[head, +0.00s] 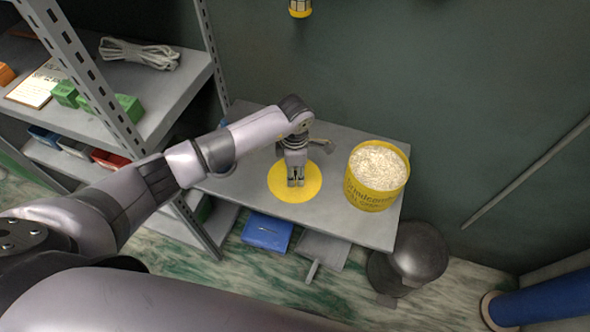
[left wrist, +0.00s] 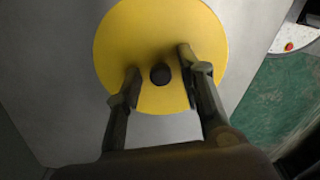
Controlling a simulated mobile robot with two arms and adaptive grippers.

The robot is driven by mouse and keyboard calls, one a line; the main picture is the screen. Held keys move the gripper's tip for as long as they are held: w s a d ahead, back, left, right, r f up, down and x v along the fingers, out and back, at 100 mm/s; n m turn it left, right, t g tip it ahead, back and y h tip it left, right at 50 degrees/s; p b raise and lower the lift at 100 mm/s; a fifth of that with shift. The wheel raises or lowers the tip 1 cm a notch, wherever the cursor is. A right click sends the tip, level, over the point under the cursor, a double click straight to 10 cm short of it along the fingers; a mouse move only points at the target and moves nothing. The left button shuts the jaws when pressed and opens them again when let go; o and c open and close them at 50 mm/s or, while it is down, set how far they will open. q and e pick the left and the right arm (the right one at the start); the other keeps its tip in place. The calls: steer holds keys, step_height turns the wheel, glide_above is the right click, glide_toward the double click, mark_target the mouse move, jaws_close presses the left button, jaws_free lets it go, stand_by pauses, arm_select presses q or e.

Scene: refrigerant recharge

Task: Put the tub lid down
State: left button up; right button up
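The yellow round tub lid (head: 280,192) appears to lie flat on the grey bench (head: 340,222), left of the open tub. My left gripper (head: 296,184) points down over its middle. In the left wrist view the lid (left wrist: 205,45) has a black knob (left wrist: 160,74) at its centre. The fingers of my left gripper (left wrist: 160,72) stand on either side of the knob, with a gap showing at each side. The yellow tub (head: 375,198) stands upright at the bench's right end, filled with whitish granules. My right gripper does not show.
A grey metal shelf (head: 170,100) with green boxes (head: 128,107) and a coiled cable (head: 138,54) stands at the left. A blue box (head: 268,232) sits below the bench. A dark round bin (head: 415,252) is below its right end. Bench surface between lid and tub is clear.

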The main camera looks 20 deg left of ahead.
mark_target(296, 173)
arm_select(q)
steer(key=shift+r, duration=0.15)
step_height(296, 173, up, 12)
steer(key=b, duration=0.1)
steer(key=shift+b, duration=0.35)
steer(key=shift+d, duration=0.1)
stand_by(0.4)
